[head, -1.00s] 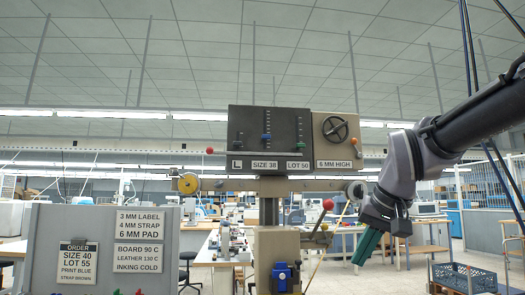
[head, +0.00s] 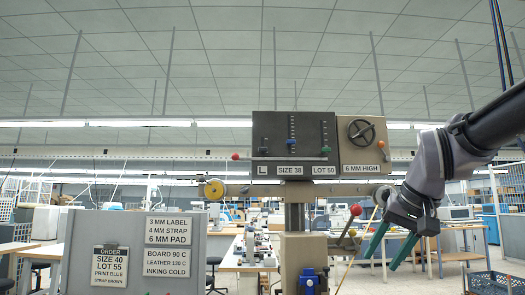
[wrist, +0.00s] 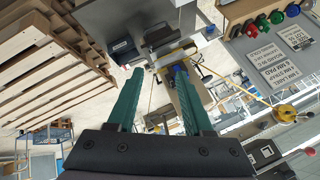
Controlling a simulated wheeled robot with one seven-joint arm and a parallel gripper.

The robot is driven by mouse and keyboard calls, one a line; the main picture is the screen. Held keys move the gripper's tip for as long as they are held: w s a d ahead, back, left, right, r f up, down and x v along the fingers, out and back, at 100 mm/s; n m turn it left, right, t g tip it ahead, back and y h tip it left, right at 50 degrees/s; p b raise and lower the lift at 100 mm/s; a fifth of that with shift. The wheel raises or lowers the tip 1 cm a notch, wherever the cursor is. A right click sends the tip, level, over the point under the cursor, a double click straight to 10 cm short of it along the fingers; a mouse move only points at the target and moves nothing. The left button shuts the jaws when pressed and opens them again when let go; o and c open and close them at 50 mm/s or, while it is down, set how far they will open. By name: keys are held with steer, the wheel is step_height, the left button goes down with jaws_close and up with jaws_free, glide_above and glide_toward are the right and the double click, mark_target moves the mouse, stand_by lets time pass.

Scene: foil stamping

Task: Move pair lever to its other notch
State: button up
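The stamping machine has a dark panel (head: 275,135) with slider slots, an "L" plate (head: 262,170), and a "SIZE 38" plate (head: 290,170). A lever with a red ball (head: 235,156) sticks out at the panel's left edge beside the "L"; I cannot tell for certain that it is the pair lever. Another red-ball lever (head: 356,209) rises at the column's right. My gripper (head: 383,257) is to the right of the column, pointing down, its green fingers spread and empty. In the wrist view, my gripper (wrist: 160,100) is open, with the machine beyond its fingertips.
A grey board (head: 135,255) with an order card (head: 111,265) and setting signs (head: 168,230) stands at left. A yellow reel (head: 214,189) is at the crossbar's left end. A wooden slatted stack (wrist: 50,75) shows in the wrist view.

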steer(key=w+a+r+t+y, duration=0.1)
steer(key=w+a+r+y, duration=0.4)
steer(key=w+a+r, duration=0.45)
steer(key=m+t+y, duration=0.4)
steer(key=y, duration=0.2)
glide_toward(266, 149)
steer(key=x, duration=1.1)
steer(key=shift+w+a, duration=0.15)
steer(key=shift+a, duration=0.1)
jaws_close()
